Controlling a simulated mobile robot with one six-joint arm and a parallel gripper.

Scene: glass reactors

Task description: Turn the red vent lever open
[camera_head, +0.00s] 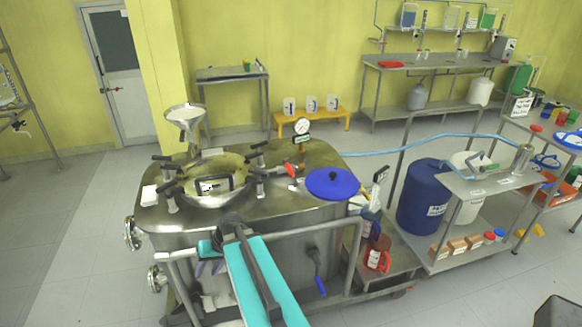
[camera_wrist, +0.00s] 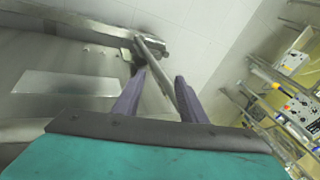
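I cannot tell which is the vent lever. My gripper (camera_head: 209,267) is low at the reactor's front side, well below both, partly hidden by my turquoise arm. In the wrist view my gripper (camera_wrist: 159,75) has its two purple fingers apart, with a metal bar (camera_wrist: 152,58) seen beyond and between them. No red lever shows there.
A metal rail (camera_head: 190,252) runs along the reactor's front. Clamps and a hatch (camera_head: 207,185) stand on its top, with a blue lid (camera_head: 331,183) at right. A blue hose (camera_head: 430,143) leads right to a cart with a blue drum (camera_head: 424,195).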

